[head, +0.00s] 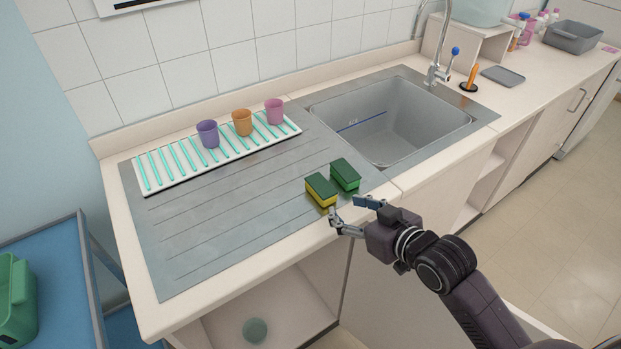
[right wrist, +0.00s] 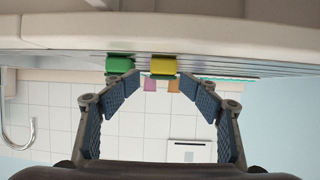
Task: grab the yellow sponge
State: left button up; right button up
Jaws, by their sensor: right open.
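The yellow sponge (head: 321,190) has a dark green top and lies on the drainboard near the counter's front edge. It also shows in the right wrist view (right wrist: 163,66), ahead between the fingers. A green sponge (head: 345,174) lies just right of and behind it, and shows left of it in the right wrist view (right wrist: 120,65). My right gripper (head: 344,214) is open and empty at the counter's front edge, close in front of the yellow sponge. I cannot tell whether a fingertip touches it. My left gripper is not in view.
A white ribbed rack (head: 160,177) with purple (head: 208,134), orange (head: 242,122) and pink (head: 274,111) cups stands at the back of the drainboard (head: 215,215). A sink (head: 400,115) with a tap (head: 437,72) is to the right. The drainboard left of the sponges is clear.

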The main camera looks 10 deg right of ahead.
aim_at(322, 186)
jog(key=w, duration=0.1)
jog(key=w+a, duration=0.1)
jog(key=w, duration=0.2)
jog(key=shift+w+a+r, duration=0.2)
jog(key=shift+a+r, duration=0.05)
jog(key=shift+r, duration=0.15)
jog(key=shift+w+a, duration=0.1)
jog(key=shift+w, duration=0.05)
jog(key=shift+p+x, duration=0.6)
jog(key=shift+x, duration=0.2)
jog(key=x, duration=0.2)
jog(key=shift+w+a, duration=0.35)
jog(key=shift+w+a+f, duration=0.15)
jog(key=shift+w, duration=0.15)
jog(key=shift+w+f, duration=0.1)
jog(key=c, duration=0.8)
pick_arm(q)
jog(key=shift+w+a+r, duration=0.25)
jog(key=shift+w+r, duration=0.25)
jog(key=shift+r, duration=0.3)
pick_arm(e)
jog(key=shift+c, duration=0.4)
